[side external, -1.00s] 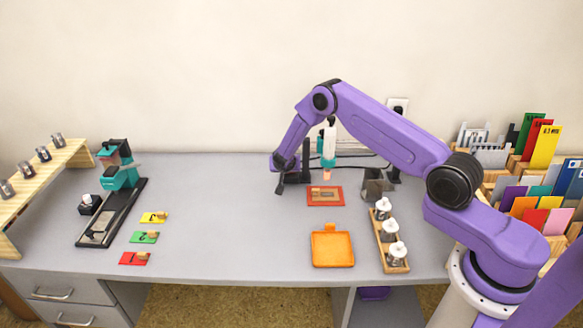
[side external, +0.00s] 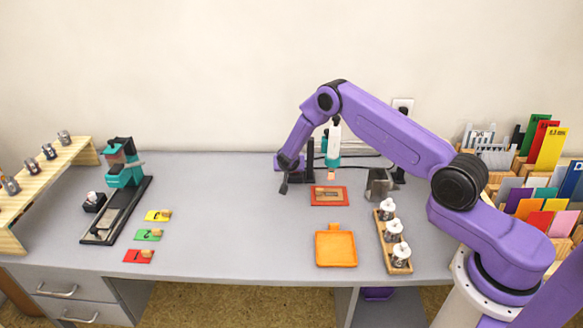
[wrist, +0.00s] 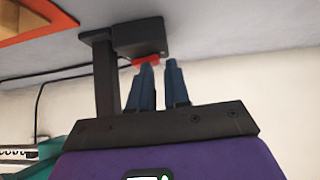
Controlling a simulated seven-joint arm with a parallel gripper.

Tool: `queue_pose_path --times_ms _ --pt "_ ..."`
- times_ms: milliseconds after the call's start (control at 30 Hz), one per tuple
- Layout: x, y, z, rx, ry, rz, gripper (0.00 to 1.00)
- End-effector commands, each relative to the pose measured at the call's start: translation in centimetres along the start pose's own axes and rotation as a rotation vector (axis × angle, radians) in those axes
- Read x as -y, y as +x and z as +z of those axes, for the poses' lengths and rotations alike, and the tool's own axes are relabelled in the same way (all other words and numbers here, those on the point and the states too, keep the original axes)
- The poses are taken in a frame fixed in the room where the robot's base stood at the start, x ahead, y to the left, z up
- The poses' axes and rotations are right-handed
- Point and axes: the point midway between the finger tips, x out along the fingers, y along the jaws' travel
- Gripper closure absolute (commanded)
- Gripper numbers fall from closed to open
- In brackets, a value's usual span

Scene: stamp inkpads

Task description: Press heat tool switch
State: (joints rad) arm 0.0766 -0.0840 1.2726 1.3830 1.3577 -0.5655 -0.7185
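The heat tool (side external: 334,143), with a white and teal body, hangs nozzle down on a black stand beside my forearm. In the wrist view a red switch (wrist: 147,62) sits under a black box (wrist: 141,38) on a black post. My gripper (wrist: 160,64) has its dark blue fingertips close to the switch. The left fingertip overlaps its lower edge in the picture; I cannot tell whether they touch. A narrow gap shows between the fingers, and I see nothing held. In the side view my gripper (side external: 283,188) is just left of the stand; the switch is not discernible there.
A red-framed pad (side external: 329,196) lies below the nozzle, with an orange tray (side external: 335,248) in front. A wooden rack of white-capped bottles (side external: 393,240) stands right. A teal press (side external: 122,172) is far left. Cables run behind the stand.

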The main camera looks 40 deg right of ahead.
Motion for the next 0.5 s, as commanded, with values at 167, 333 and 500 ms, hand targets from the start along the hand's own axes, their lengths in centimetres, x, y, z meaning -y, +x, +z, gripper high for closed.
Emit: queue_pose_path --times_ms 167,333,500 --pt "-1.6 0.9 0.7 0.024 0.006 0.008 1.00" --pt "-2.3 0.9 0.8 0.027 0.005 0.009 1.00" --pt "-2.6 0.9 1.0 0.030 0.004 0.011 1.00"
